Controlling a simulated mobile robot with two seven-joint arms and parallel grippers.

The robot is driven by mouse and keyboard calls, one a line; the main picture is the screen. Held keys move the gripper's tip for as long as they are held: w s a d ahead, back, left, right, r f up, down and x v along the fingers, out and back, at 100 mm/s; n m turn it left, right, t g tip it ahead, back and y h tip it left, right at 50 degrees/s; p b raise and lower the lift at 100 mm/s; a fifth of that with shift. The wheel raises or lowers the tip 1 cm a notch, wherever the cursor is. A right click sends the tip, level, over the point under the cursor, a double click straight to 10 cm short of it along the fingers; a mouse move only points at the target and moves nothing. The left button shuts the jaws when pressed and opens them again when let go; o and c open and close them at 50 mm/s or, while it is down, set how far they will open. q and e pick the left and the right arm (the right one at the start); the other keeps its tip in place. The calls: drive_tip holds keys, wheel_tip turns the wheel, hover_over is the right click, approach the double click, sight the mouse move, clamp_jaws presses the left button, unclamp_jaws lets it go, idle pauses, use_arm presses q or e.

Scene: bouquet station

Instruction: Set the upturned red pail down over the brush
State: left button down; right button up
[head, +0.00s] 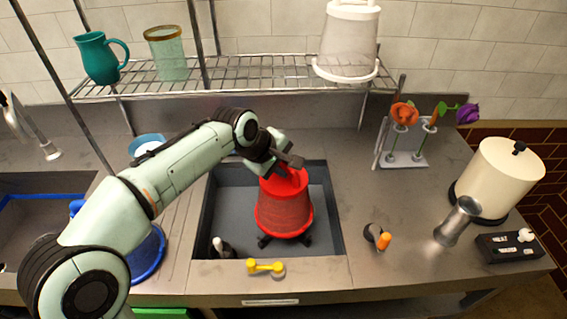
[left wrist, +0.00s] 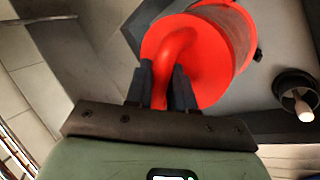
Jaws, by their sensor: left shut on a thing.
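The upturned red pail (head: 284,208) is in the grey basin area, its wide rim down and its closed end up. Dark feet of something (head: 263,241) show under its rim; I cannot tell what they belong to or whether the pail rests on them. My left gripper (head: 284,168) is shut on the red handle on top, which also shows between the fingers in the left wrist view (left wrist: 175,55). A small black piece with a pale upright handle (head: 222,248) stands at the basin's front left, apart from the pail. I cannot tell for sure which thing is the brush. My right gripper is out of view.
The basin's edge (head: 337,215) surrounds the pail. A yellow piece (head: 265,267) lies at the front edge. A black and orange piece (head: 378,238), a metal cup (head: 458,222) and a cream canister (head: 497,180) stand to the right. A wire shelf (head: 230,86) hangs behind.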

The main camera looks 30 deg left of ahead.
sight(282, 178)
use_arm(q)
drive_tip(key=shift+f, duration=0.35)
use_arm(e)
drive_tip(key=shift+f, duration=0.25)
use_arm(q)
drive_tip(key=shift+f+b, duration=1.4)
drive_tip(key=shift+f, duration=0.45)
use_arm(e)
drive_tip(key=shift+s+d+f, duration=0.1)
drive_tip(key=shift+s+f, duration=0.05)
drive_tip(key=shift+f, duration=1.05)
use_arm(q)
drive_tip(key=c, duration=0.9)
unclamp_jaws()
drive_tip(key=shift+s+r, duration=0.15)
drive_tip(key=shift+r, duration=0.15)
drive_tip(key=p+v, duration=0.2)
drive_tip(key=v, duration=1.1)
drive_tip(key=shift+p, duration=0.35)
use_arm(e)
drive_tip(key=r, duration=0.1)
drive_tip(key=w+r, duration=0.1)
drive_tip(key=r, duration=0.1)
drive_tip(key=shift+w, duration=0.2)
